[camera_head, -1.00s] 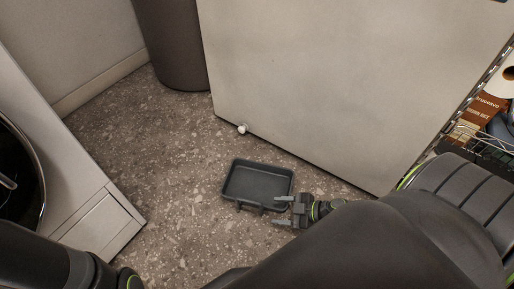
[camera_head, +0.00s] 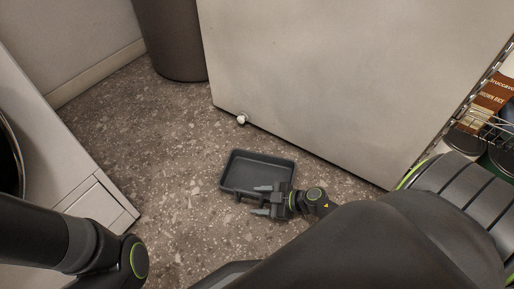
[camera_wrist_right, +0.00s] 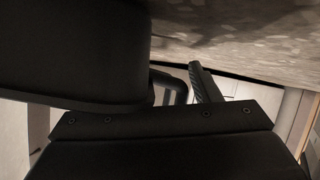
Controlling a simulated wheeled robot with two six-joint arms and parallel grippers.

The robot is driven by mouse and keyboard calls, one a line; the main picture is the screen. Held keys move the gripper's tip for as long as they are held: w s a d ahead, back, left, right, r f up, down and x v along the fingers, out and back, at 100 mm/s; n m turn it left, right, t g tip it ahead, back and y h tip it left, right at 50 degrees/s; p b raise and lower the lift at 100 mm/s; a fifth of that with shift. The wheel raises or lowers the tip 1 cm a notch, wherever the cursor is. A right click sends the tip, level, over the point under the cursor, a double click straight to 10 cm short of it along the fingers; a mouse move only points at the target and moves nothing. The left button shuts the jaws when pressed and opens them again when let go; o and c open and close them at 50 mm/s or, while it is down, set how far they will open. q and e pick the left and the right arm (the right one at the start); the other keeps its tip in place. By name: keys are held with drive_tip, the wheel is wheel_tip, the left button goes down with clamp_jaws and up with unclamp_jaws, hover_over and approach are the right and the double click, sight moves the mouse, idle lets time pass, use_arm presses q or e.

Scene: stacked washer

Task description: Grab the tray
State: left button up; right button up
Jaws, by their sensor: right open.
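A dark grey rectangular tray (camera_head: 234,170) with raised walls lies on the speckled floor in the head view. A handle shows on its near side. My right gripper (camera_head: 259,200) is open, its fingers pointing left at the tray's near right side. One finger overlaps the tray in the picture, the other is nearer me; I cannot tell whether they touch it. In the right wrist view, a finger (camera_wrist_right: 206,84) stands beside a dark looped bar, probably the tray's handle (camera_wrist_right: 176,88). A large dark shape fills the upper left there. My left gripper is out of view.
A dark bin (camera_head: 172,40) is at the back. A white appliance (camera_head: 60,165) is on the left, a wire shelf with goods at right.

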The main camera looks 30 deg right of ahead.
drive_tip(key=shift+w+a, duration=0.1)
drive_tip(key=c, duration=1)
drive_tip(key=shift+r, duration=0.15)
